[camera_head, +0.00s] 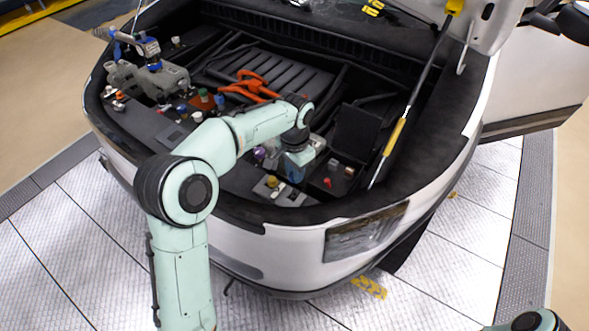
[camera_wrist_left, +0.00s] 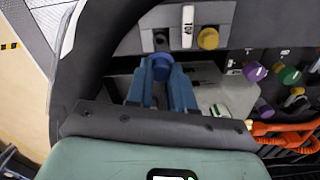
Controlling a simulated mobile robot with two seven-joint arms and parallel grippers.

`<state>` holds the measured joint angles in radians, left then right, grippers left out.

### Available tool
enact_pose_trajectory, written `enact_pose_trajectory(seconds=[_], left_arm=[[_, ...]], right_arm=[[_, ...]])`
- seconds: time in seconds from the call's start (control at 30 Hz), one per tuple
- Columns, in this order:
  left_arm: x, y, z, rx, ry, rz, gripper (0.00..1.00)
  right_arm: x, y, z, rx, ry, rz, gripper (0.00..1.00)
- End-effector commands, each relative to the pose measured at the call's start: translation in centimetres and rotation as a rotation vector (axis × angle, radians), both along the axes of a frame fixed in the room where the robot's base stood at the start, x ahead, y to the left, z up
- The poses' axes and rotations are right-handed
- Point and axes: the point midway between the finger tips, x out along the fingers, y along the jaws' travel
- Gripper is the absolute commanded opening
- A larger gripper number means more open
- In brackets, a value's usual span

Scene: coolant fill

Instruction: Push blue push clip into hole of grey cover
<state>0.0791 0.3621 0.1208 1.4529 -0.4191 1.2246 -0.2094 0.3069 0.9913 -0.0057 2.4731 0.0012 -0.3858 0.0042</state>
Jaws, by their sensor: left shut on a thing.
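My left gripper (camera_wrist_left: 161,84) has its two blue fingers shut on a blue push clip (camera_wrist_left: 161,64), seen in the left wrist view. The clip's round head shows between the fingertips. The clip is at the near edge of the grey cover (camera_wrist_left: 216,16), close to a dark round spot; I cannot tell whether it touches the cover. In the head view the left gripper (camera_head: 293,174) points down over the grey cover (camera_head: 285,194) at the car's front edge, and the clip cannot be made out there. My right gripper is out of view; only part of that arm shows at bottom right.
A yellow cap (camera_wrist_left: 208,38) and a white piece (camera_wrist_left: 187,26) sit on the grey cover. A purple cap (camera_wrist_left: 254,71) and orange cables (camera_wrist_left: 285,130) lie to the right. The hood strut (camera_head: 398,130) rises right of the gripper in the head view.

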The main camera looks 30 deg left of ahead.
Motion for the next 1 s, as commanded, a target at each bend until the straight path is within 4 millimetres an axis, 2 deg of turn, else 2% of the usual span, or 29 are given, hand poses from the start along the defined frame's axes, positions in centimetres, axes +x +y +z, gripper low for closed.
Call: enact_pose_trajectory(seconds=[0.5,1.0], left_arm=[[-0.2,0.0,-5.0,0.001,0.005,0.000,0.00],[-0.1,0.0,-5.5,0.001,0.002,0.000,0.00]], right_arm=[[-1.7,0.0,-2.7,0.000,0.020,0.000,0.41],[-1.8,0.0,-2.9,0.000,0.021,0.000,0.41]])
